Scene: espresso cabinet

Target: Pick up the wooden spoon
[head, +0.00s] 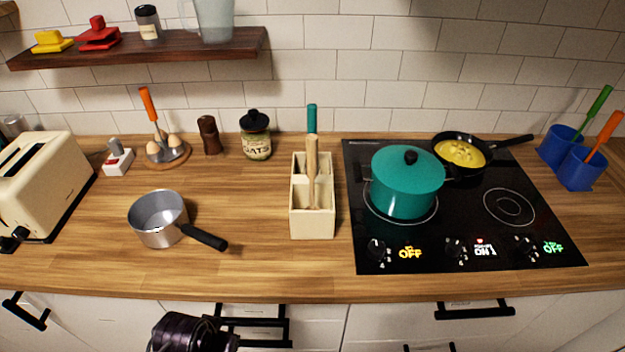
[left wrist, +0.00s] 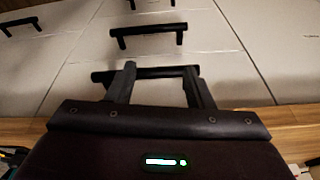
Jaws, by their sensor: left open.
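The wooden spoon (head: 312,160) stands upright in the front compartment of a cream utensil holder (head: 312,226) at the middle of the counter. Its lower part is hidden inside the holder. A teal-handled utensil (head: 311,118) stands behind it in the same holder. My left arm shows at the bottom edge of the head view, below the counter front and well short of the spoon. In the left wrist view my left gripper (left wrist: 158,82) is open and empty, its two fingers apart in front of the cabinet fronts. My right gripper is not in view.
A grey saucepan (head: 157,221) with its black handle pointing right stands left of the holder. A stove (head: 480,245) with a teal pot (head: 405,188) is to the right. An oats jar (head: 256,140) stands behind. The counter directly before the holder is clear. Drawer handles (head: 474,311) jut out below.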

